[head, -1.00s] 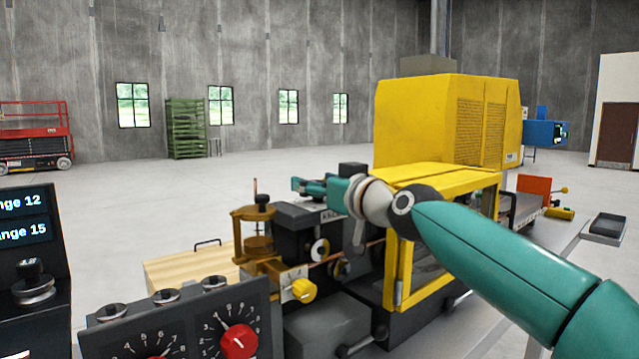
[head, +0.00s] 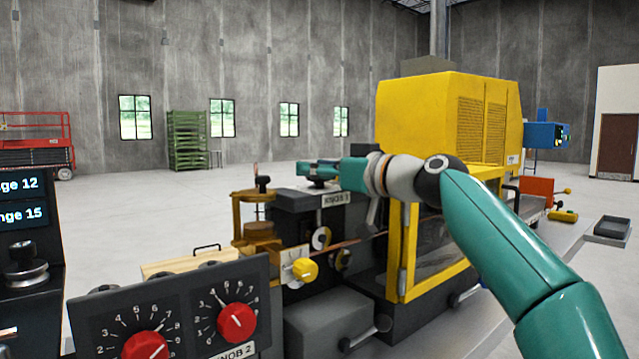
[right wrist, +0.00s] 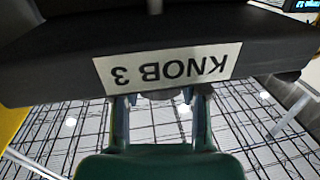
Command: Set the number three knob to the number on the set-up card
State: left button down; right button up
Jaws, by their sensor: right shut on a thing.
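The white KNOB 3 label (head: 337,198) is on the dark machine block, under my right gripper. In the right wrist view the label (right wrist: 168,68) shows upside down on a dark edge. My right gripper (head: 318,172) reaches in from the right, level above the block's top. Its fingers (right wrist: 160,98) are shut on the number three knob, which is mostly hidden by the fingers and the edge. The knob's pointer and scale cannot be read. I do not make out a set-up card. My left gripper is not in view.
A front panel holds red dial knobs (head: 237,322), one labelled KNOB 2. A yellow knob (head: 305,270) sits beside a copper tube. The yellow guard frame (head: 405,245) stands close under my right arm. A dark display (head: 25,200) is at the left.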

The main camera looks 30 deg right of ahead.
jog(key=shift+d+n+g+y+p, duration=0.1)
jog(key=shift+n+g+y+p, duration=0.3)
jog(key=shift+n+y, duration=0.5)
jog(key=shift+y, duration=0.6)
jog(key=shift+f, duration=0.1)
jog(key=o, duration=1.2)
jog(key=shift+c, duration=0.2)
jog(key=shift+s, duration=0.1)
jog(key=v, duration=1.1)
jog(key=shift+s, duration=0.35)
jog(key=shift+d, duration=0.1)
